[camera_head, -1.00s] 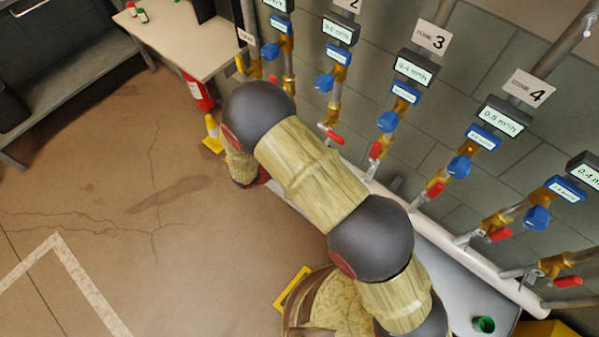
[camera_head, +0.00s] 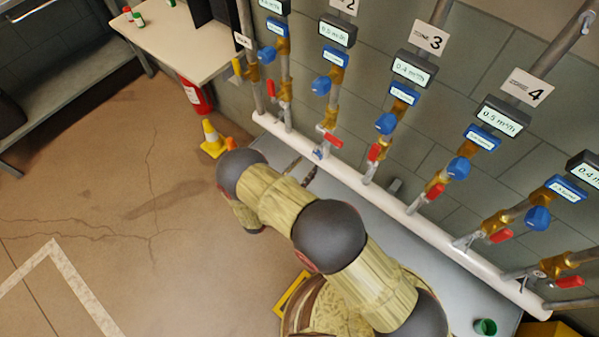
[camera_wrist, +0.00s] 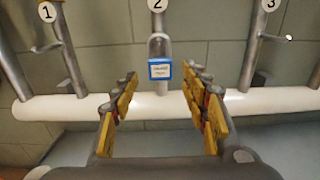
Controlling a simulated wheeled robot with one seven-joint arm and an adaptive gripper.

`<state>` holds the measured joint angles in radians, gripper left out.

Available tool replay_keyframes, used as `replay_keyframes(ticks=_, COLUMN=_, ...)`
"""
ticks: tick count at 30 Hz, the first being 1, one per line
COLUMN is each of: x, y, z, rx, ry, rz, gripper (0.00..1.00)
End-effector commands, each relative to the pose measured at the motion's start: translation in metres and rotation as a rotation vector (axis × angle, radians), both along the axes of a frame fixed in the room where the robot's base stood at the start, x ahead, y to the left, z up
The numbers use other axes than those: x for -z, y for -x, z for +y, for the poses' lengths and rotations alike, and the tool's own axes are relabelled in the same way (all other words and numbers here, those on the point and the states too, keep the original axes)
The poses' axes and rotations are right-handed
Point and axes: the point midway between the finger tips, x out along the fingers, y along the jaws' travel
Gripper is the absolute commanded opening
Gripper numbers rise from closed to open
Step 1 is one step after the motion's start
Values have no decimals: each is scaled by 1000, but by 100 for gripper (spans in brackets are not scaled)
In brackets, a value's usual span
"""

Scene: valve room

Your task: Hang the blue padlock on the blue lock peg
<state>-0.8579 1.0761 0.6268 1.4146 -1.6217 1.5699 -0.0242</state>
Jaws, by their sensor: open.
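The blue padlock (camera_wrist: 160,69), with a white label and a grey shackle, hangs upright in front of the pipe under the number 2 disc in the wrist view. A small blue spot, probably the padlock (camera_head: 320,154), shows at the foot of that pipe in the head view. My gripper (camera_wrist: 160,88) is open, its yellow-padded fingers apart on either side of the padlock's line, with clear gaps to it. In the head view my gripper (camera_head: 302,170) is small and partly hidden behind my arm. The peg behind the shackle cannot be made out.
A white horizontal pipe (camera_wrist: 265,104) runs along the wall behind the padlock. Pipes with red-handled valves (camera_head: 435,190) and blue meters stand along it. A grey bench top (camera_head: 440,270) lies below. A yellow cone (camera_head: 211,138) and fire extinguisher (camera_head: 196,97) stand at left.

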Motion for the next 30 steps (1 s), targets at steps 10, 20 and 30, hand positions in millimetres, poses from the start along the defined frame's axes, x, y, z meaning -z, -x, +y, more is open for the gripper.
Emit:
replay_keyframes(ticks=10, x=0, y=-30, z=-24, rx=3, ry=-1, rz=-1, gripper=45)
replay_keyframes(ticks=20, x=1, y=-57, z=-45, rx=3, ry=-1, rz=1, gripper=45)
replay_keyframes(ticks=30, x=0, y=-68, z=-54, rx=1, ry=0, rz=0, gripper=45)
